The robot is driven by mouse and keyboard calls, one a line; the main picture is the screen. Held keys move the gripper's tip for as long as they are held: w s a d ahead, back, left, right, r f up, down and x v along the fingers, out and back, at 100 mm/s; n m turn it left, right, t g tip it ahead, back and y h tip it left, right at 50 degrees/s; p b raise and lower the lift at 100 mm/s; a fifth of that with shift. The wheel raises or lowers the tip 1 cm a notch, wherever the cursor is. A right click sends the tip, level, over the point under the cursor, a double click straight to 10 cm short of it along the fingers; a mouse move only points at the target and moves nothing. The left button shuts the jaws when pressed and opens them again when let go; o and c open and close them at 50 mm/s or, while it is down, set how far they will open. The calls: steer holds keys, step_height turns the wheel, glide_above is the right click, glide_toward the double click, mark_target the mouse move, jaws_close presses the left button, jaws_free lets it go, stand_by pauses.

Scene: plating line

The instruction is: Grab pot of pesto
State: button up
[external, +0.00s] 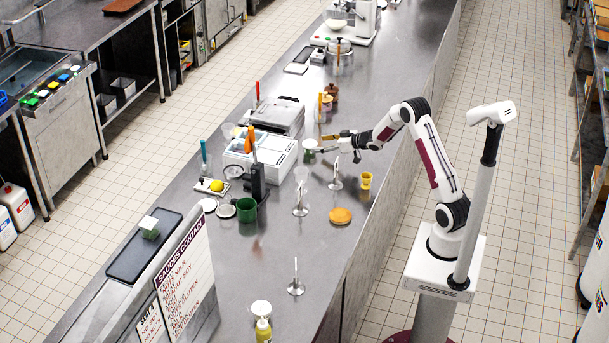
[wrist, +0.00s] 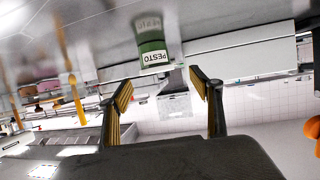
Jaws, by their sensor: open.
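The pot of pesto (wrist: 153,52) has a green body and a white label reading PESTO. It appears upside down in the wrist view, ahead of my fingertips and roughly between them. In the external view a small green and white pot (external: 309,147) stands on the steel counter just left of my gripper (external: 324,144). My gripper (wrist: 160,89) is open with yellow-brown finger pads, and nothing is between the fingers. I cannot tell the exact gap to the pot.
A white machine (external: 262,158) stands left of the pot. Ladles on stands (external: 335,181), a yellow cup (external: 366,180) and an orange lid (external: 340,215) are nearby. Another green and white pot (external: 149,229) sits on a dark tray (external: 132,262). A green container (external: 246,206) stands mid-counter.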

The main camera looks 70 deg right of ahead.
mark_target(312, 143)
steer(key=shift+d+x, duration=0.15)
steer(key=shift+x, duration=0.6)
steer(key=shift+d+x, duration=0.15)
steer(key=shift+x, duration=1.7)
steer(key=c, duration=1.2)
